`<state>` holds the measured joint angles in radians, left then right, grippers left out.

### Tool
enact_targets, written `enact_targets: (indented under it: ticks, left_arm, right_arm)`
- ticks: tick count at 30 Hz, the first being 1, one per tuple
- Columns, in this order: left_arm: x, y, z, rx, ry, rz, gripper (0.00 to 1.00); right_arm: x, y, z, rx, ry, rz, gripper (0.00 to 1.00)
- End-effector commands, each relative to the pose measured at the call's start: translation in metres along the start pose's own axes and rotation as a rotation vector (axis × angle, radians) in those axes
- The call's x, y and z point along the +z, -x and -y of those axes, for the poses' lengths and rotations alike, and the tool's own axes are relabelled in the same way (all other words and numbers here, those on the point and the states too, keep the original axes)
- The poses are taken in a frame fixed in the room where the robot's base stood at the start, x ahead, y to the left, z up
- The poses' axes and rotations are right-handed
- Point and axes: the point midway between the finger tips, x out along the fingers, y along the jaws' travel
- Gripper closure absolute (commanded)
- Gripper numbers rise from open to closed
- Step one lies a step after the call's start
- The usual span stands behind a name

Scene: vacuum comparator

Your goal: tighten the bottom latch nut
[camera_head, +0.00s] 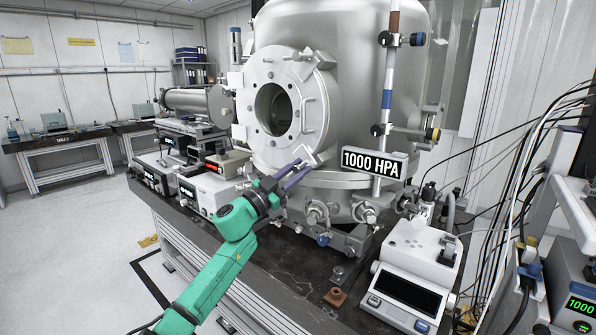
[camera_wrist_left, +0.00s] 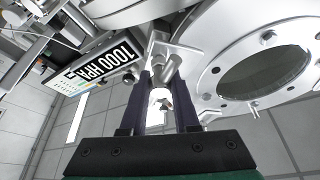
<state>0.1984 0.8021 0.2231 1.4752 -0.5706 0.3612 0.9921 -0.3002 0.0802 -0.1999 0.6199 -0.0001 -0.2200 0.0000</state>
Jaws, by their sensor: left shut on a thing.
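The round metal port flange (camera_head: 312,112) with its open window is on the front of the vacuum chamber (camera_head: 345,40). The bottom latch (camera_head: 304,153) is a small bracket at the flange's lower edge; it also shows in the left wrist view (camera_wrist_left: 178,48). My left gripper (camera_head: 305,166), with purple fingers, reaches up to this latch from below. In the left wrist view its fingers (camera_wrist_left: 164,78) are shut on the latch nut (camera_wrist_left: 164,68), a metal piece at the tips. The nut is mostly hidden in the head view. My right gripper is in neither view.
A "1000 HPA" sign (camera_head: 373,163) stands close right of the latch. Valves (camera_head: 316,212) sit below it. A white instrument (camera_head: 414,268) and a small brown block (camera_head: 335,297) are on the dark bench (camera_head: 285,275). Boxes with displays (camera_head: 208,188) stand left.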

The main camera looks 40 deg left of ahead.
Motion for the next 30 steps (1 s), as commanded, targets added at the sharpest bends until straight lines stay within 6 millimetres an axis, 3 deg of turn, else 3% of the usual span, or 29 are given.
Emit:
enact_targets:
  ticks: [18,30]
  left_arm:
    - [0.0010,0.0001,0.0006,0.203,-0.486,0.003,1.00]
    - [0.0004,0.0000,0.0005,0.259,-0.621,0.001,1.00]
  right_arm:
    - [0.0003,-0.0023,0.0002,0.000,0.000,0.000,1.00]
    - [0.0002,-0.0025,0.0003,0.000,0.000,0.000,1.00]
